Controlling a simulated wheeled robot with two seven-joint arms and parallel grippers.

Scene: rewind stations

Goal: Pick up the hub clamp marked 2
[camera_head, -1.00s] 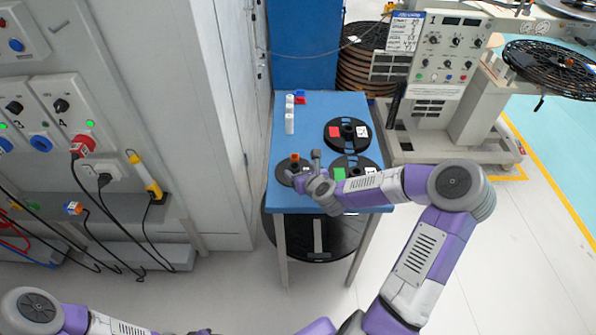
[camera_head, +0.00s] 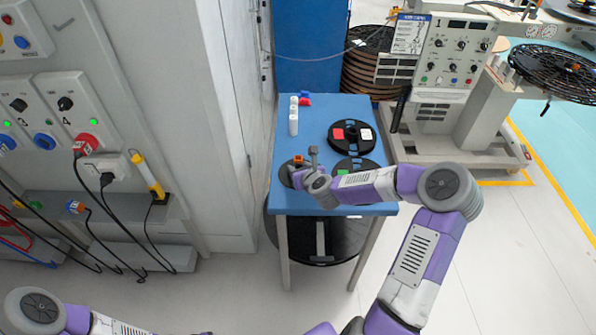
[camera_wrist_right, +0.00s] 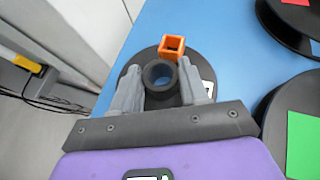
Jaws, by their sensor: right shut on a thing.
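My right gripper (camera_wrist_right: 160,76) is at the small dark disc in the right wrist view, its two grey fingers shut on a dark, hollow, ring-shaped piece (camera_wrist_right: 161,98). This looks like the hub clamp; no number 2 is legible on it. An orange square piece (camera_wrist_right: 172,46) stands just beyond the ring, and it also shows in the head view (camera_head: 298,159). The small dark disc (camera_wrist_right: 137,58) lies below, with a partly hidden white label. In the head view my wrist covers much of the disc. My left gripper is out of view; only part of its arm shows.
The blue table (camera_head: 308,133) also holds a black reel with red and white labels (camera_head: 350,148), another with a green label (camera_wrist_right: 302,140), and white cylinders (camera_head: 294,120). A grey cabinet (camera_head: 215,100) stands left and a control machine (camera_head: 450,60) stands behind right.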

